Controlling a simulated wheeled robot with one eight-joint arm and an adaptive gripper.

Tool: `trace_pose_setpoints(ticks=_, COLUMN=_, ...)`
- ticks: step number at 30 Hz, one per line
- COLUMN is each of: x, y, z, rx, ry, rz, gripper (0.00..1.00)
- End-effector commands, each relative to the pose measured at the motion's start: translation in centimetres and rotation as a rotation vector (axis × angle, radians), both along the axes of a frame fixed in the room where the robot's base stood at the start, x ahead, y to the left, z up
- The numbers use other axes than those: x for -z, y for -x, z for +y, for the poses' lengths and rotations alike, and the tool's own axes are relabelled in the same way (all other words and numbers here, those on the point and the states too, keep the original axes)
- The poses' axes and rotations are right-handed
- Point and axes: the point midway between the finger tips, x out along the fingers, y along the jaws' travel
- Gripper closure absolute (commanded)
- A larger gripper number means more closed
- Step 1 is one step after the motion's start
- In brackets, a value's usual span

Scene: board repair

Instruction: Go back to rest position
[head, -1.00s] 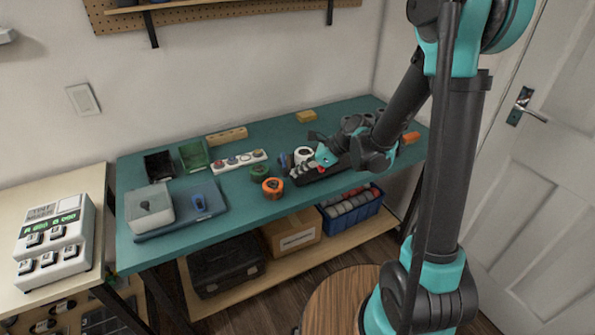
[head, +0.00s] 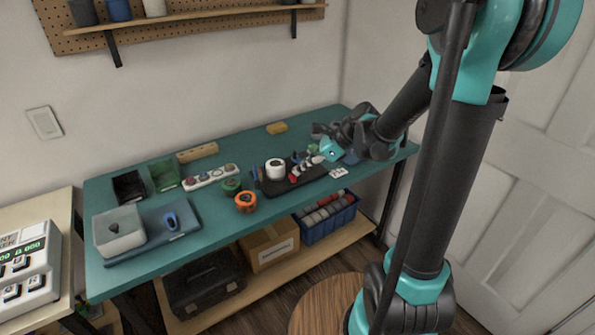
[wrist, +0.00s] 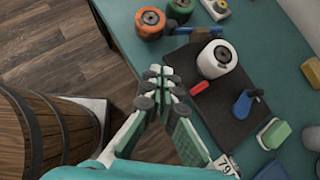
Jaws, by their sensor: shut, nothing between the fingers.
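My gripper (head: 316,159) is shut and empty. In the head view it hangs over the right part of the teal workbench (head: 230,210), at the right end of a black mat (head: 284,186). In the wrist view my gripper's closed fingers (wrist: 160,78) meet in the middle, beside the mat's front edge, with nothing between them. A white spool (wrist: 217,59) stands on the mat, with a small red piece (wrist: 200,89) and a blue-handled tool (wrist: 243,104) nearby. The head view shows the white spool (head: 275,169) left of my gripper.
An orange spool (head: 246,202) and a green spool (head: 231,186) stand left of the mat. A power strip (head: 210,177), bins and a grey-lidded box (head: 119,231) are farther left. A round wooden stool (head: 325,305) stands before the bench. A door (head: 535,200) is at right.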

Motion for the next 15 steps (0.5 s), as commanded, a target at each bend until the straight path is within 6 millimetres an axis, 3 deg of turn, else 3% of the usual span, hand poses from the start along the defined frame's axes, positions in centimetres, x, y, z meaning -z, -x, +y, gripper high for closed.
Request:
trace_pose_setpoints(ticks=9, x=0.2, y=0.4, z=-0.4, rx=-0.023, ry=0.022, rz=-0.033, gripper=1.0)
trace_pose_setpoints(ticks=15, x=2.0, y=3.3, z=-3.8, rx=-0.226, ry=0.206, rz=-0.278, gripper=1.0)
